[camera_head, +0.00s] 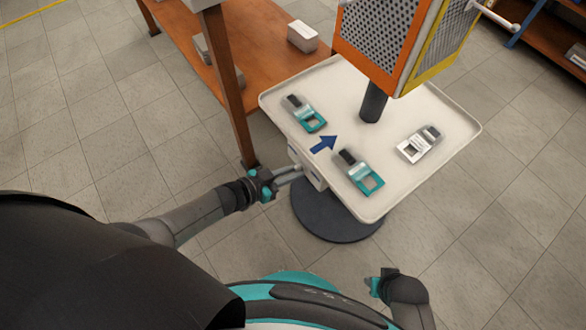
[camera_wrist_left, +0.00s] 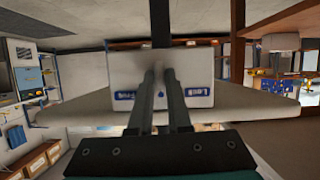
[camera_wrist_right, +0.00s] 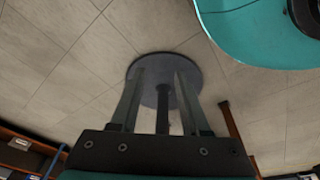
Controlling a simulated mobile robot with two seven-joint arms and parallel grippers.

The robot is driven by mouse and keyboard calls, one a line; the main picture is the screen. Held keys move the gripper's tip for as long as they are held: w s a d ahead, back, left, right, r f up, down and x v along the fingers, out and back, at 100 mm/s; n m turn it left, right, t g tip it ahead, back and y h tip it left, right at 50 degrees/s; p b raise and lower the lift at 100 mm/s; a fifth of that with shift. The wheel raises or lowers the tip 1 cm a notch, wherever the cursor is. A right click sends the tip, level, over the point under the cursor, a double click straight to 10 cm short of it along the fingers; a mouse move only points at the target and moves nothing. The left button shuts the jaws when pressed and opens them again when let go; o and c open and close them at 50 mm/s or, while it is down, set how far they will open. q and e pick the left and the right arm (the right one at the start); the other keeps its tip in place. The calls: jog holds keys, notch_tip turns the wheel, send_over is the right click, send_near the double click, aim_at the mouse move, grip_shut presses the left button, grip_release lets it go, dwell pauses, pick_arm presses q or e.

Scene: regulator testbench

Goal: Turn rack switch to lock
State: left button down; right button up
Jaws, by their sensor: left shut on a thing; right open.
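The rack switch box (camera_head: 311,172) is a small white box on the near-left edge of the white tray-like rack (camera_head: 385,205). In the left wrist view the box (camera_wrist_left: 120,70) shows upside-down blue "Lock" (camera_wrist_left: 199,91) and "Free" (camera_wrist_left: 124,95) labels. My left gripper (camera_head: 296,171) reaches the box from the left; in its wrist view the fingers (camera_wrist_left: 160,78) are close together on the switch at the middle of the box. The switch knob is mostly hidden between the fingers, so its angle cannot be told. My right gripper (camera_head: 374,284) is open and empty, with its fingers (camera_wrist_right: 158,95) apart.
Two teal devices (camera_head: 312,123) (camera_head: 370,183) and a white device (camera_head: 414,149) lie on the rack, with a blue arrow (camera_head: 324,143) between. A round dark base (camera_head: 335,222) stands below. A wooden table (camera_head: 262,45) is behind left, its leg close to my left wrist. Floor in front is clear.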

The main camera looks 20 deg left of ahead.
pick_arm(q)
jog(key=shift+w+a+n+h, duration=0.1)
jog(key=shift+n+h, duration=0.3)
jog(key=shift+n, duration=0.2)
jog(key=shift+f+n+g+h+b, duration=0.1)
jog(key=shift+n+g+h+b, duration=0.3)
jog(key=shift+n+b, duration=0.25)
jog(key=shift+n+g+h+b, duration=0.5)
jog(key=shift+n+h+b, duration=0.7)
jog(key=shift+n, duration=0.65)
pick_arm(e)
jog(key=w+a+r+t, duration=0.1)
jog(key=w+r, duration=0.2)
jog(key=r, duration=0.4)
jog(key=shift+w+a+r, duration=0.15)
jog(key=shift+w+r, duration=0.1)
jog(key=shift+w, duration=0.15)
pick_arm(q)
jog(key=c, duration=0.9)
grip_release()
jog(key=shift+o, duration=0.2)
